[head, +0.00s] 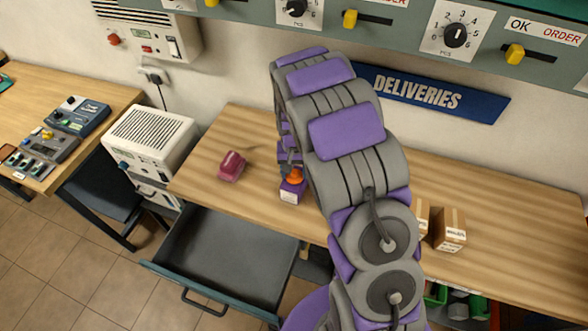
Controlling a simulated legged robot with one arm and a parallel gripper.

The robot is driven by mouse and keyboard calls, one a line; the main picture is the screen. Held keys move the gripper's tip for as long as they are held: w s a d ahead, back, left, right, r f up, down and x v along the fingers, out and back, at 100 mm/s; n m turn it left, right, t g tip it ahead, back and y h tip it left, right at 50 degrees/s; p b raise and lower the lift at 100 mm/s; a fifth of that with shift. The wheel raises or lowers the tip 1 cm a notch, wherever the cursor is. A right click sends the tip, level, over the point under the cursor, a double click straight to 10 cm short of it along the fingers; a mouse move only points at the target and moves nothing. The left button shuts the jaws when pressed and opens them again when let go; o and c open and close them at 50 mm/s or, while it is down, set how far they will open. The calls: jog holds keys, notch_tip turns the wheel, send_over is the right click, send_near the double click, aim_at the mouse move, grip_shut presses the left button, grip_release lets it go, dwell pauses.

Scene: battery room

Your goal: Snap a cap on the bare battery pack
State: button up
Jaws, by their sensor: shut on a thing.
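A small battery pack (292,192), purple with a white label, stands on the wooden bench near its front edge. An orange cap (295,176) is at the top of the pack. I cannot tell whether it is seated or just touching. My gripper (291,168) is above the pack, partly hidden by my arm, and is shut on the orange cap. A dark pink block (231,165) lies on the bench to the left, apart from the gripper.
An open empty drawer (228,252) juts out below the bench (520,205). Small cardboard boxes (449,230) stand to the right of my arm. Green items (470,304) are below the bench. A white unit (152,137) stands at left. A panel with knobs (456,34) hangs above.

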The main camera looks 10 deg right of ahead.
jog(key=o, duration=1.1)
jog(key=shift+o, duration=0.4)
jog(key=shift+o, duration=0.8)
jog(key=shift+r, duration=0.1)
jog(key=shift+r+p, duration=1.2)
jog(key=shift+r, duration=2.25)
jog(key=shift+c, duration=0.3)
grip_shut()
